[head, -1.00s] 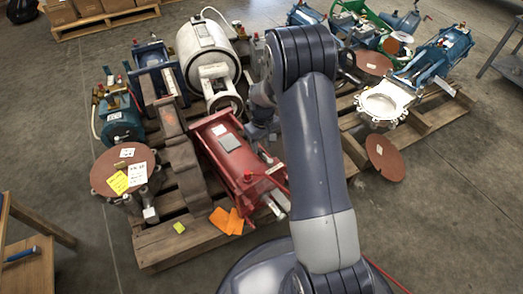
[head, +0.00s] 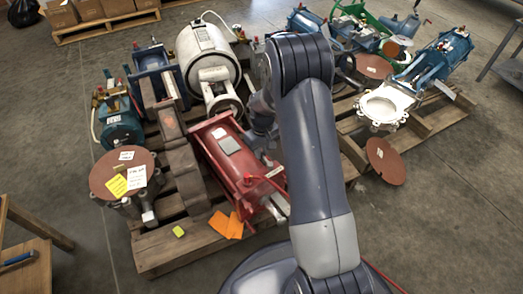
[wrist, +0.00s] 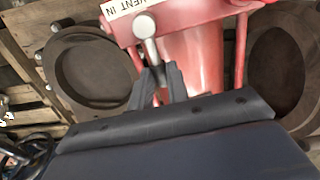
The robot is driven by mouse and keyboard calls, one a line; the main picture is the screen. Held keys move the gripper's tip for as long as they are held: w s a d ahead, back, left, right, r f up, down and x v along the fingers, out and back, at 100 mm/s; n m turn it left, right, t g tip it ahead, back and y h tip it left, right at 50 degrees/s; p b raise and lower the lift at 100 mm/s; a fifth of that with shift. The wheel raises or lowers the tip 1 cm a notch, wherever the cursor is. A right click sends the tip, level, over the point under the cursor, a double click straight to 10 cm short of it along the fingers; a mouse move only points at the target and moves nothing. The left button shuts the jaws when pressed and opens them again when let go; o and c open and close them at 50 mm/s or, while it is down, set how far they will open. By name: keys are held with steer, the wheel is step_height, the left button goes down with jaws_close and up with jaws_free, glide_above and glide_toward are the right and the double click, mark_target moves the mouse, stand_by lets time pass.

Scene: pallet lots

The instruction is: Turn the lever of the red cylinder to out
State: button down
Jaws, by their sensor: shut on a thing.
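The red cylinder (head: 238,165) lies on the near pallet, with a pale label on its body. In the wrist view its red body (wrist: 195,55) fills the upper middle, with a white label (wrist: 128,7) reading "VENT IN". A silver lever (wrist: 148,35) with a rounded end stands out beside that label. My gripper (wrist: 160,78) is shut on the lower part of the lever, with a dark finger on each side. In the head view my arm reaches to the right side of the cylinder, and its forearm hides the gripper's tips and the lever.
Rusty brown castings (head: 181,168) crowd the cylinder's left side. A white tank (head: 205,55) stands behind it. Orange tags (head: 227,225) lie at its near end on the pallet (head: 165,250). A second pallet (head: 425,118) with blue valves is at right. Bare floor shows at the lower right.

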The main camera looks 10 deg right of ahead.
steer(key=shift+s+a+n, duration=0.1)
steer(key=shift+a+n, duration=0.05)
steer(key=shift+n, duration=0.15)
steer(key=shift+s+a+n+p, duration=0.35)
steer(key=shift+a+n+p, duration=0.1)
steer(key=shift+n, duration=0.8)
steer(key=shift+s+a+n+p, duration=0.4)
steer(key=shift+n+p, duration=0.1)
steer(key=shift+n, duration=0.7)
steer(key=shift+s+a+n+p, duration=0.35)
steer(key=shift+n+p, duration=0.1)
steer(key=shift+n, duration=0.8)
steer(key=c, duration=1.4)
jaws_free()
steer(key=shift+o, duration=0.2)
steer(key=shift+w, duration=0.1)
